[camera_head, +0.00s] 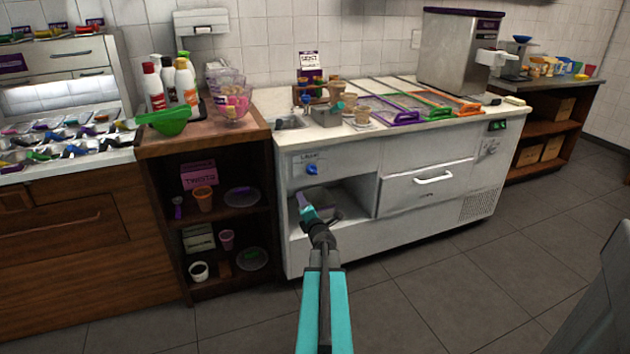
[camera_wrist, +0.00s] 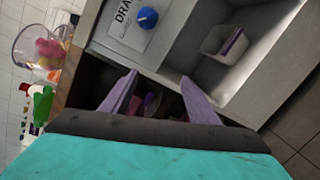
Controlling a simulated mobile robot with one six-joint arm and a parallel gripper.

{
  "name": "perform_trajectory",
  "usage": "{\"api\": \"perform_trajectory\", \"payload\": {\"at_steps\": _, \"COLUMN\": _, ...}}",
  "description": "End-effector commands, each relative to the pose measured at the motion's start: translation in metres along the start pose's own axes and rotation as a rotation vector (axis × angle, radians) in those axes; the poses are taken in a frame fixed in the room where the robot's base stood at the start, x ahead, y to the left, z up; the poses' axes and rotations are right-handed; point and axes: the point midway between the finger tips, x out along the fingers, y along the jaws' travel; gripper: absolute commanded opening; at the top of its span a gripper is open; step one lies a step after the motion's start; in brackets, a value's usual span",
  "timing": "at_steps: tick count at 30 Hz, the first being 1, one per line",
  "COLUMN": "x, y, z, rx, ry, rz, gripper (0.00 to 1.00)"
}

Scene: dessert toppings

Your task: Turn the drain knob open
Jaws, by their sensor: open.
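The drain knob (camera_head: 312,169) is a small blue knob on the white front panel of the counter unit, at its upper left, beside a label. In the wrist view the blue knob (camera_wrist: 147,18) is near the top, on a white panel with a label (camera_wrist: 124,20) partly reading "DRA". My gripper (camera_head: 305,205) is below the knob, near the left edge of the open compartment. It also shows in the wrist view (camera_wrist: 158,92), with its two purple-grey fingers spread and nothing between them. The knob lies beyond the fingertips, apart from them.
An open compartment (camera_wrist: 200,45) beside the knob panel holds a white container (camera_wrist: 226,44). A brown wooden shelf unit (camera_head: 150,215) with cups and plates stands to the left. A white drawer (camera_head: 428,184) is to the right. The tiled floor (camera_head: 450,270) in front is clear.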

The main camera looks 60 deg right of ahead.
Motion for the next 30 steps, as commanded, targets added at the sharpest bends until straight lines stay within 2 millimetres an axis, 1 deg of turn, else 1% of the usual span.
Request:
{"api": "perform_trajectory", "payload": {"at_steps": 1, "x": 0.0, "y": -0.001, "z": 0.02, "rx": -0.055, "ry": -0.004, "rz": 0.028, "gripper": 0.55}}
{"api": "perform_trajectory", "payload": {"at_steps": 3, "x": -0.004, "y": 0.004, "z": 0.042, "rx": -0.132, "ry": -0.001, "rz": 0.065, "gripper": 0.55}}
{"api": "perform_trajectory", "payload": {"at_steps": 6, "x": -0.01, "y": 0.01, "z": 0.068, "rx": -0.234, "ry": 0.005, "rz": 0.107, "gripper": 0.55}}
{"api": "perform_trajectory", "payload": {"at_steps": 10, "x": -0.018, "y": 0.013, "z": 0.091, "rx": -0.329, "ry": 0.014, "rz": 0.142, "gripper": 0.55}}
{"api": "perform_trajectory", "payload": {"at_steps": 15, "x": -0.024, "y": 0.016, "z": 0.103, "rx": -0.386, "ry": 0.022, "rz": 0.161, "gripper": 0.55}}
{"api": "perform_trajectory", "payload": {"at_steps": 25, "x": -0.025, "y": 0.016, "z": 0.103, "rx": -0.391, "ry": 0.023, "rz": 0.161, "gripper": 0.55}}
{"api": "perform_trajectory", "payload": {"at_steps": 30, "x": -0.022, "y": 0.016, "z": 0.103, "rx": -0.39, "ry": 0.023, "rz": 0.161, "gripper": 0.55}}
